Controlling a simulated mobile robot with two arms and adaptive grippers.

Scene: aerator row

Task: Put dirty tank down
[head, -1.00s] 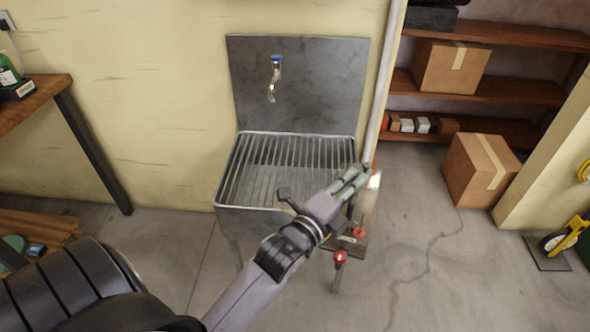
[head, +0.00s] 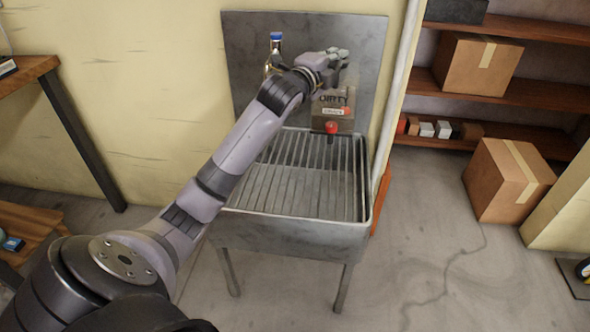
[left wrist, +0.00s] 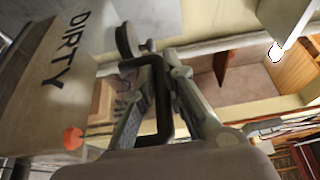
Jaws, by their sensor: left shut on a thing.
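The grey dirty tank (head: 322,112), marked DIRTY, with an orange label and a red knob at its bottom, hangs upright from my left gripper (head: 340,58). It is over the back right part of the metal sink (head: 290,228), in front of the backsplash. In the left wrist view the tank (left wrist: 40,95) appears turned sideways at the left, and my left gripper (left wrist: 160,95) is shut around its black handle (left wrist: 163,100). Whether the tank's bottom touches the sink's slatted rack is hard to tell. My right gripper is not in view.
A tap (head: 275,55) on the backsplash (head: 250,85) is just left of my gripper and partly hidden by it. A pale vertical pipe (head: 397,100) runs at the sink's right. The rack's front is bare. A cardboard box (head: 508,180) stands on the floor at right.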

